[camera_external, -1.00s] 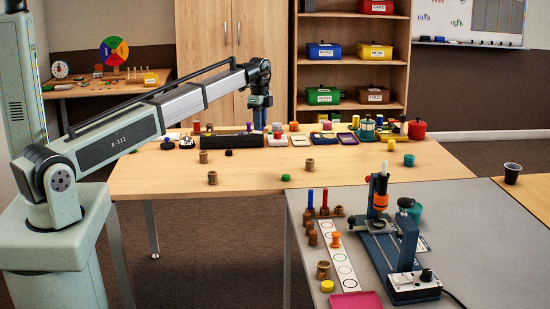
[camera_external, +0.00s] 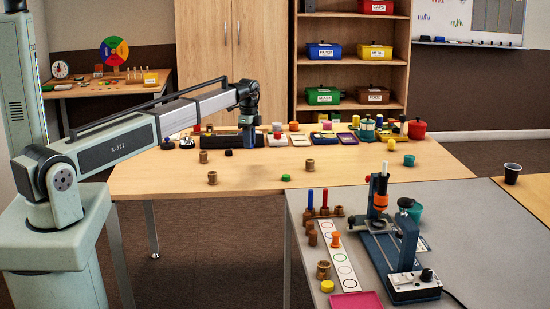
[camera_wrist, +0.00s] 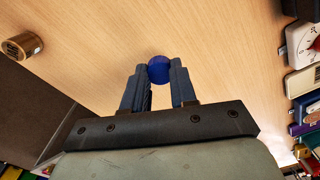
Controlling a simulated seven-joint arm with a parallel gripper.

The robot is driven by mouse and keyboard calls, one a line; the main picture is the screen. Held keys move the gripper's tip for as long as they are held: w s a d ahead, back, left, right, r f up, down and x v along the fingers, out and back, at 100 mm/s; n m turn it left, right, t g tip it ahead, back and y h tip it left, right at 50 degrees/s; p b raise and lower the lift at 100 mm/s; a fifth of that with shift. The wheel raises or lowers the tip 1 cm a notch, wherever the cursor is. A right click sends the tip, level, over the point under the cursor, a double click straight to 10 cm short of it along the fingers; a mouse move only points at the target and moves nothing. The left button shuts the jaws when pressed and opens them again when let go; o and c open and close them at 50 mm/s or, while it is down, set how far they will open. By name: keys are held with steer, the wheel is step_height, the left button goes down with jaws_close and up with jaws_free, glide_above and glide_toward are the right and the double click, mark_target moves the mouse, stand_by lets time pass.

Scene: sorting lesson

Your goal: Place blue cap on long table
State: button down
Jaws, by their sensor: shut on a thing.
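The blue cap (camera_wrist: 159,68) is a small round thing between the fingertips of my gripper (camera_wrist: 159,78) in the wrist view. The fingers are shut on its two sides. In the external view my gripper (camera_external: 249,140) points down over the back part of the long wooden table (camera_external: 140,182), just by the dark rack. The cap is not clear in that view. Bare wood shows around the cap in the wrist view. I cannot tell whether it touches the table top.
A brown wooden cylinder (camera_wrist: 22,46) lies to the left in the wrist view. A white dial device (camera_wrist: 303,42) and trays line the right. The dark rack (camera_external: 222,142) stands at the table's back. The front middle of the table is mostly clear.

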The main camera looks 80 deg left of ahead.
mark_target(250, 164)
steer(key=shift+f, duration=3.2)
steer(key=shift+f, duration=0.1)
steer(key=c, duration=0.9)
jaws_free()
step_height(250, 164, up, 12)
steer(key=shift+r, duration=0.1)
